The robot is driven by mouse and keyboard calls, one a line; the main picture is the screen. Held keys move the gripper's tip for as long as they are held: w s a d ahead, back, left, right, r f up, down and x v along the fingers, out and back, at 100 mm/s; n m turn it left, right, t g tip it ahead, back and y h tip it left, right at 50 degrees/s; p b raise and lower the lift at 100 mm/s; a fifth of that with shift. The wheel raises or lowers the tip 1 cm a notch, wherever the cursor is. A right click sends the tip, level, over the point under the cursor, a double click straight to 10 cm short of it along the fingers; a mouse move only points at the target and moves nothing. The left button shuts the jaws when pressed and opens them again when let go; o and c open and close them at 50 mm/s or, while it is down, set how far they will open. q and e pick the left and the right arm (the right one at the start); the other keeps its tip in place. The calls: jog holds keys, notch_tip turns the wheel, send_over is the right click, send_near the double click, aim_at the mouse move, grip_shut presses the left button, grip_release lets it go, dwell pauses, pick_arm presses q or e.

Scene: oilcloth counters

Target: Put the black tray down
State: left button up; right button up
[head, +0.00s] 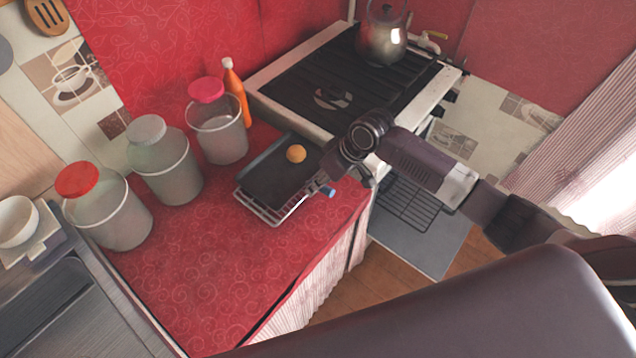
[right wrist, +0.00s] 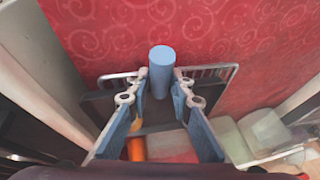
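The black tray (head: 276,178) is over a wire rack (head: 262,212) on the red counter. It is dark and low-walled and carries a small orange ball (head: 296,154). I cannot tell if the tray touches the rack. A blue cylindrical handle (head: 331,192) sticks out at the tray's right edge. My right gripper (head: 322,185) is there; in the right wrist view its two fingers close in on both sides of the blue handle (right wrist: 161,72) and appear shut on it. The tray (right wrist: 100,106) is partly hidden behind the fingers there. My left gripper is not in view.
Jars with a pink lid (head: 206,90), a grey lid (head: 146,129) and a red lid (head: 77,180) stand left of the tray. An orange bottle (head: 236,92) is behind it. The stove (head: 340,85) holds a kettle (head: 383,40). The red counter (head: 215,270) is clear in front.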

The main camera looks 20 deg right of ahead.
jog(key=shift+o, duration=1.4)
jog(key=shift+d+r, duration=0.1)
jog(key=shift+r, duration=0.05)
jog(key=b+v, duration=0.1)
jog(key=v, duration=1)
jog(key=shift+r, duration=0.4)
jog(key=shift+s+d, duration=0.1)
